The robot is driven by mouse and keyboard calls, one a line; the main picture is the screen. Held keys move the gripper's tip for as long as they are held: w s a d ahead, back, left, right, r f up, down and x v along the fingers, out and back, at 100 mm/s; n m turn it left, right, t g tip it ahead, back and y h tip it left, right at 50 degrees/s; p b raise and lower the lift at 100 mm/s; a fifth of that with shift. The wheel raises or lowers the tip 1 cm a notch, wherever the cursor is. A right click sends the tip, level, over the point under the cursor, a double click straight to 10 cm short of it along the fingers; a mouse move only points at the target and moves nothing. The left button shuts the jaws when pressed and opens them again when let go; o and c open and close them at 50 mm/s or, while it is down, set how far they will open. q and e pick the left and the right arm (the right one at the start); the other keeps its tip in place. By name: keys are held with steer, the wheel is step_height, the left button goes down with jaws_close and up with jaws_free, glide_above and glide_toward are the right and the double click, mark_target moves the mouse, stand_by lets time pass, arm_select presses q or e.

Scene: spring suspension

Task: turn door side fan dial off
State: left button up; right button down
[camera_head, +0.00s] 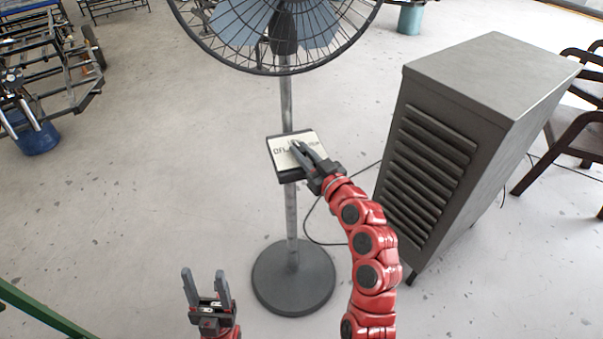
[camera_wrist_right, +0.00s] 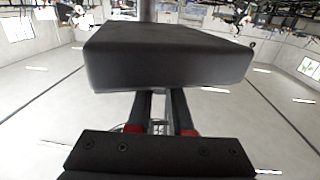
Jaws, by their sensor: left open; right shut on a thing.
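The pedestal fan (camera_head: 287,100) stands ahead of me, with a control box on its pole. The box has a pale face (camera_head: 311,137) with dark lettering that looks like "OFF" on its left part. My right gripper (camera_head: 298,149) reaches over this face with its fingers shut on the dial, which the fingers hide. The dial's pointing direction cannot be seen. In the right wrist view the dark box (camera_wrist_right: 170,62) fills the upper middle, and the fingers (camera_wrist_right: 160,108) run up to it, their tips hidden. My left gripper (camera_head: 204,273) is open and empty, low at the left, away from the fan.
A grey louvred cabinet (camera_head: 428,165) stands right of the fan, close to my right arm. Brown chairs (camera_head: 572,140) are behind it. The fan's round base (camera_head: 293,278) and a black cable lie on the floor. A metal frame and blue bucket (camera_head: 36,138) are at the left.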

steer(key=n+g+y+b, duration=0.2)
steer(key=b, duration=0.3)
steer(key=n+g+y+b, duration=0.2)
steer(key=b, duration=0.3)
steer(key=n+g+y+b, duration=0.2)
steer(key=b, duration=0.3)
steer(key=shift+w+d+f+g+y, duration=0.3)
steer(key=shift+d+f, duration=0.05)
steer(key=shift+w+r+n+g+y+b, duration=0.1)
steer(key=shift+n+g+y+b, duration=0.2)
steer(key=shift+n+g+b, duration=0.3)
steer(key=shift+r+n+g+y+b, duration=0.2)
steer(key=shift+n+g+y+b, duration=0.35)
steer(key=shift+g, duration=0.65)
steer(key=shift+r+n+g, duration=0.1)
steer(key=shift+n+g, duration=0.25)
steer(key=shift+g, duration=0.05)
steer(key=c, duration=0.8)
jaws_free()
steer(key=shift+a, duration=0.1)
